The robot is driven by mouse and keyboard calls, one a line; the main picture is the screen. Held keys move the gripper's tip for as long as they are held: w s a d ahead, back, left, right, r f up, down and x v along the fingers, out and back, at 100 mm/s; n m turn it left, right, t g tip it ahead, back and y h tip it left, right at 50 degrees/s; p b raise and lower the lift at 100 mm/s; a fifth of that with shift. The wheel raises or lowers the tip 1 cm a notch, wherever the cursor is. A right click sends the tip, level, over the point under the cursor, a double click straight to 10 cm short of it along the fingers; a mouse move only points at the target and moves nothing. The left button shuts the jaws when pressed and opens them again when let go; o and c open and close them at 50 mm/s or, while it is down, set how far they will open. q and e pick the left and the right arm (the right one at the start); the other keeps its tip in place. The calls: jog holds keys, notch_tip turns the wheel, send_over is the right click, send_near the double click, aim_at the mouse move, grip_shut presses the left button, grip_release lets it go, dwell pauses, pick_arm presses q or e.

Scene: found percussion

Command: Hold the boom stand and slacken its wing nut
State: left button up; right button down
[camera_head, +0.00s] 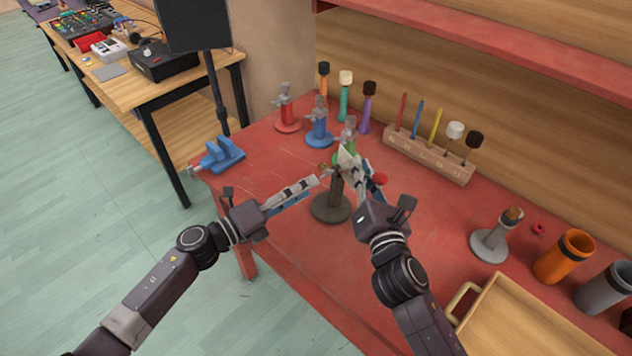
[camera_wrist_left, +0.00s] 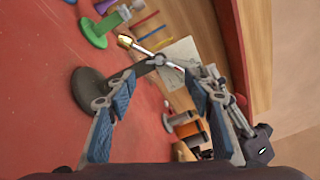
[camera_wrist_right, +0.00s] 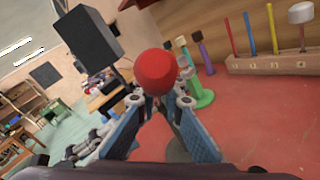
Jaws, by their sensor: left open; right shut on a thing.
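The boom stand has a round dark grey base (camera_head: 331,209) and a dark upright, standing on the red bench. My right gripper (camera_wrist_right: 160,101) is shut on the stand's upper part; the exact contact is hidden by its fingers.
Red, blue and green clamp stands (camera_head: 319,136) stand behind. A wooden rack (camera_head: 430,154) holds mallets. A blue vise (camera_head: 222,155) is at the left corner. Cups (camera_head: 564,258) and a wooden tray (camera_head: 520,320) are at the right. The bench front is clear.

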pick_arm(q)
jog(key=v, duration=0.7)
pick_arm(e)
jog(key=shift+s+f, duration=0.1)
jog(key=shift+f, duration=0.2)
pick_arm(q)
jog(key=shift+s, duration=0.15)
pick_arm(e)
jog(key=c, duration=2)
grip_release()
jog(key=shift+r, duration=0.1)
